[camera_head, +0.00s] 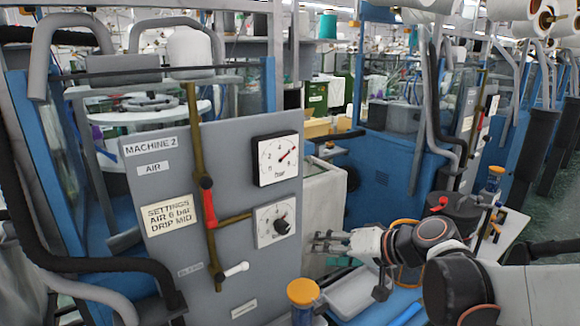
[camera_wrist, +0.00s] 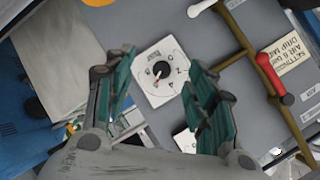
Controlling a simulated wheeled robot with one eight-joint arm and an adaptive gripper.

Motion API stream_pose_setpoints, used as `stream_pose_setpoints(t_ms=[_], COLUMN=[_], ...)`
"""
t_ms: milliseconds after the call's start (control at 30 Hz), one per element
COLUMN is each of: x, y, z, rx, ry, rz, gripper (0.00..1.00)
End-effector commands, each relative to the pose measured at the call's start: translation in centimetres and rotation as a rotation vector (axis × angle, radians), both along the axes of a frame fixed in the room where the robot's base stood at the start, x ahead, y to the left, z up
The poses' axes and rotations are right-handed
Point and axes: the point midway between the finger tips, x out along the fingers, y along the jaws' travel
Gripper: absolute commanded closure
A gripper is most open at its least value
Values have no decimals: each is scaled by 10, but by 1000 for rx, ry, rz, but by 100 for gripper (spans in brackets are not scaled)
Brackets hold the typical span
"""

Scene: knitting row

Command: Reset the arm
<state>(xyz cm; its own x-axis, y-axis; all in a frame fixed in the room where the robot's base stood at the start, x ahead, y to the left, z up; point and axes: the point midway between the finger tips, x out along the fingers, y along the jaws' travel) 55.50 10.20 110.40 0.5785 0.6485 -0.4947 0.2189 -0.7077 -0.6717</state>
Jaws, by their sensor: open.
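My gripper (camera_head: 326,240) is at the end of my arm, right of the grey machine panel (camera_head: 200,265). In the wrist view my gripper (camera_wrist: 163,68) shows two green-padded fingers spread apart, with nothing seen between them but the panel beyond. A white dial plate with a dark knob (camera_head: 279,226) is on the panel; it also shows in the wrist view (camera_wrist: 150,95), framed by the fingers.
A brass pipe carries a red lever (camera_head: 208,203) and a white lever (camera_head: 236,269). A settings label (camera_head: 168,215) reads air 6 bar, drip mid. Machine frames stand close behind.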

Motion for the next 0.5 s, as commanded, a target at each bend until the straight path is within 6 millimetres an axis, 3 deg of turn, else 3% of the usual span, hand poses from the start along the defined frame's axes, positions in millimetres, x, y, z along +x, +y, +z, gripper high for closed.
stream_pose_setpoints(t_ms=[267, 500], x=[-71, -131], y=[-20, -53], z=[-5, -16], rx=[-266, -497], ry=[92, 118], rz=[-60, -124], gripper=[49, 49])
